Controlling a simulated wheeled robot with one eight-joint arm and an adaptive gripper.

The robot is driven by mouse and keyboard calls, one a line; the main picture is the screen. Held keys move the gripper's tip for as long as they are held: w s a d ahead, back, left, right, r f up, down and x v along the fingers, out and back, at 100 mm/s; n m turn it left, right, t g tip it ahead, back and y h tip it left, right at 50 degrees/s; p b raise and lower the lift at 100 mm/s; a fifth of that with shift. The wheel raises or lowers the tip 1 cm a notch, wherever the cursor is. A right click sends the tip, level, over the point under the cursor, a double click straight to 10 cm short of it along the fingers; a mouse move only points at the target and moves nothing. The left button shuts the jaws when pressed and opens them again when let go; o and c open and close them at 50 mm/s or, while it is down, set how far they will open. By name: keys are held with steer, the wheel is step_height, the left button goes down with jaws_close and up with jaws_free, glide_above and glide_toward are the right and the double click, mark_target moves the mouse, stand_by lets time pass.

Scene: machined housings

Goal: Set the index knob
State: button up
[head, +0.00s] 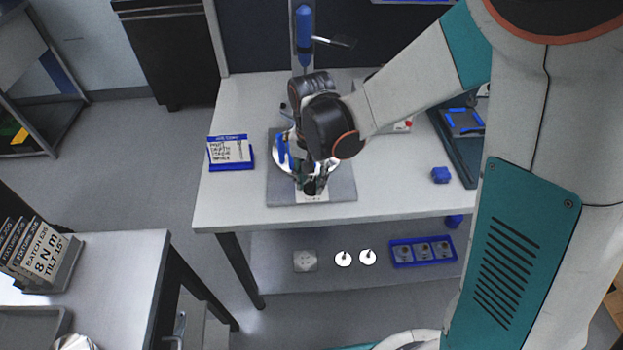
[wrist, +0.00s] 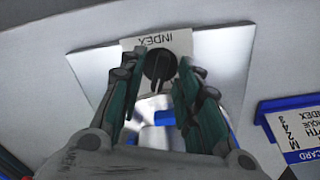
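The index knob (wrist: 158,66) is black and round with a pale pointer line. It sits on a white label plate (wrist: 182,42) reading INDEX, upside down in the wrist view. My gripper (wrist: 160,72) has its two fingers apart, one on each side of the knob, with a small gap seeming to show on both sides. I cannot tell how far the tips are above the plate. In the head view my gripper (head: 312,184) points down at the front of the grey base plate (head: 283,195); its fingers mostly hide the knob there.
A shiny round housing with blue parts (head: 283,155) stands just behind the knob, under my wrist. A blue card holder (head: 231,153) stands left of the plate. The front table edge is close.

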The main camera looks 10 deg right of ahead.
jaws_close()
steer(key=n, duration=0.4)
steer(key=shift+n, duration=2.3)
